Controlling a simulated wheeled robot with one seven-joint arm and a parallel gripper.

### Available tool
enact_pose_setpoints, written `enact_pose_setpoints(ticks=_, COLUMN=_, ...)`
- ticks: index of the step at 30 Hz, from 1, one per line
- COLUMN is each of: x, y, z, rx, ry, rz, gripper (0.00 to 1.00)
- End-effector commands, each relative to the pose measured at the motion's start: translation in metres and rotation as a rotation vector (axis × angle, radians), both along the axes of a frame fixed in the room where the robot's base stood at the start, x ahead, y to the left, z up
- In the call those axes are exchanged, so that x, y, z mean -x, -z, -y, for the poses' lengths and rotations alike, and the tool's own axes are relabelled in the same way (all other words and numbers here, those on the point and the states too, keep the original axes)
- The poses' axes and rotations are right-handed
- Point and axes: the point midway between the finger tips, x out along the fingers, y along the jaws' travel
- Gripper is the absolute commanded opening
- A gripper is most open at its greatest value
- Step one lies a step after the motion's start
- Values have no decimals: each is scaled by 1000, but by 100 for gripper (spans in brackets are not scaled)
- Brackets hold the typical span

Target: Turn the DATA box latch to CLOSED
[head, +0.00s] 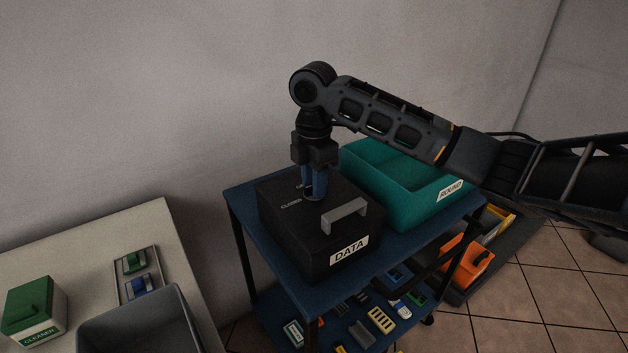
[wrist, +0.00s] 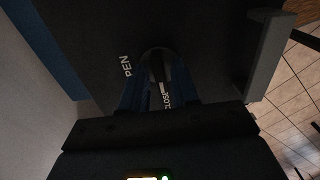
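The black DATA box (head: 300,240) stands on the blue cart top, with a white DATA label on its front and a grey handle (head: 344,214) on its lid. My gripper (head: 314,196) points straight down at the latch on the lid. In the wrist view the dark round latch (wrist: 158,62) sits between my two blue fingertips (wrist: 158,85), which appear shut on its raised bar. The lid lettering reads partly "PEN" and "CLOSE" beside the latch. A pale mark shows near the CLOSE lettering, but my fingers hide much of the latch, so its exact angle is unclear.
A teal ROUND bin (head: 400,195) stands right behind the box on the cart (head: 240,200). The lower shelf holds several small coloured parts. A pale table (head: 80,245) at left carries a green CLEANER box (head: 33,308) and a grey bin (head: 140,325).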

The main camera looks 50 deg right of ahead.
Motion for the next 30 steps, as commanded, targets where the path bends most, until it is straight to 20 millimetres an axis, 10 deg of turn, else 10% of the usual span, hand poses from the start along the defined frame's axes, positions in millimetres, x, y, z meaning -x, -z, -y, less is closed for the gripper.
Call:
enact_pose_setpoints(ticks=11, x=0, y=-3, z=0, rx=1, ry=0, rz=2, gripper=38)
enact_pose_setpoints(ticks=30, x=0, y=-78, z=0, rx=0, ry=0, rz=1, gripper=38)
